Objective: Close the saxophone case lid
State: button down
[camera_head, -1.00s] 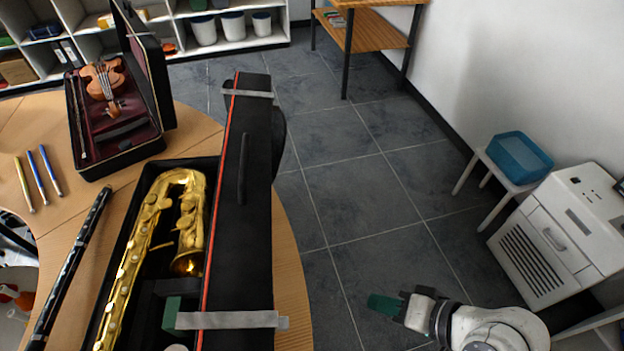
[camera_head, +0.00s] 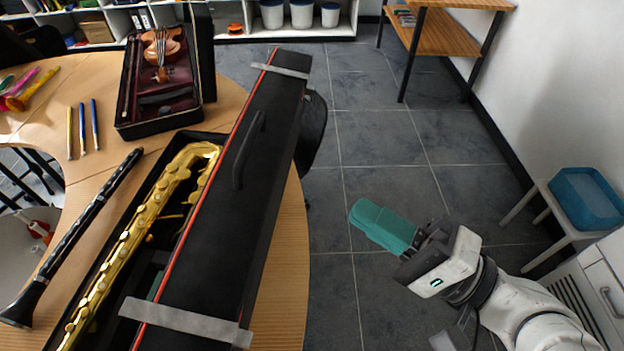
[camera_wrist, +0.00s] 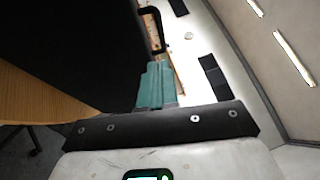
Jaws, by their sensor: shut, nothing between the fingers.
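The saxophone case (camera_head: 176,137) lies open on the wooden table, with the golden saxophone (camera_head: 135,235) inside. Its black lid (camera_head: 215,259), with a red edge, a handle and grey straps, stands raised on the case's right side and tilts over part of the saxophone. My gripper (camera_head: 362,215), with green fingers, is shut and empty to the right of the lid, apart from it, over the floor beyond the table edge. In the wrist view the green fingers (camera_wrist: 155,88) are together, and a dark panel, likely the lid (camera_wrist: 85,45), fills the upper left.
A black clarinet-like instrument (camera_head: 75,230) lies left of the case. A round dark object (camera_head: 313,133) sits behind the lid. Floor right of the table is clear; a stool with a blue bin (camera_head: 586,200) stands far right.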

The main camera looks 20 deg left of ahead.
aim_at(251, 209)
jog(key=s+p+x, duration=0.2)
jog(key=p+x, duration=0.2)
jog(key=x, duration=0.8)
jog(key=shift+s+a+r, duration=0.25)
jog(key=shift+s+a, duration=0.05)
jog(key=shift+a, duration=0.2)
